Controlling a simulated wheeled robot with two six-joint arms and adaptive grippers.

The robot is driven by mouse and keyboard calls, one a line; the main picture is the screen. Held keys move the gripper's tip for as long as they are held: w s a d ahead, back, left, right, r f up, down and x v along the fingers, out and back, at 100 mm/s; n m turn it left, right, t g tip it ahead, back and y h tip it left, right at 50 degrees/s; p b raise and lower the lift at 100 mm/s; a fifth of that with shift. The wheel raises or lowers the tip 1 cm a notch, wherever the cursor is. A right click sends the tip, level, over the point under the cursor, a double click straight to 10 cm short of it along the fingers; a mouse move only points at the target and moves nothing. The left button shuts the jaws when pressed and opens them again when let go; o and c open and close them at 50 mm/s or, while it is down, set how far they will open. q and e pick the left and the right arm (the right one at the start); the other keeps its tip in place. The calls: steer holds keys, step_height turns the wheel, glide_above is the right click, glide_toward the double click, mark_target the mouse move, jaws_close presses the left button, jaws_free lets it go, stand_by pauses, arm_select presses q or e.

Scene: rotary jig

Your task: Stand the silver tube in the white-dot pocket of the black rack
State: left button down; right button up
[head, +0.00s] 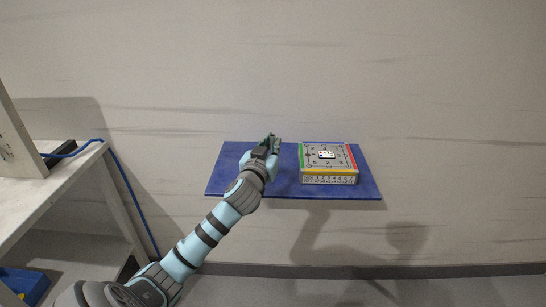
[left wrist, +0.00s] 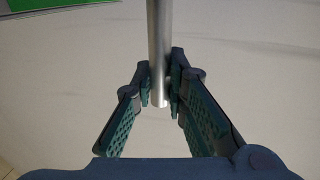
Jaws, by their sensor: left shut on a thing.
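The silver tube (left wrist: 158,45) runs down from the top edge of the left wrist view, its lower end between the fingers. My left gripper (left wrist: 160,88) is shut on the tube near that end. In the head view my left gripper (head: 270,142) is over the left part of a blue wall shelf; the tube cannot be made out there. I cannot identify the black rack or its white-dot pocket in either view. My right gripper is not in view.
A box with coloured edges and printed marks (head: 328,178) sits on the blue shelf (head: 222,178), right of my gripper. A white table (head: 50,187) stands at left with a dark object (head: 62,153) and a blue cable (head: 122,180). A green patch (left wrist: 40,12) shows in the left wrist view.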

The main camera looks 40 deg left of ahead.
arm_select(q)
step_height(320, 180, down, 2)
steer(key=shift+f, duration=0.15)
steer(key=c, duration=1.6)
jaws_free()
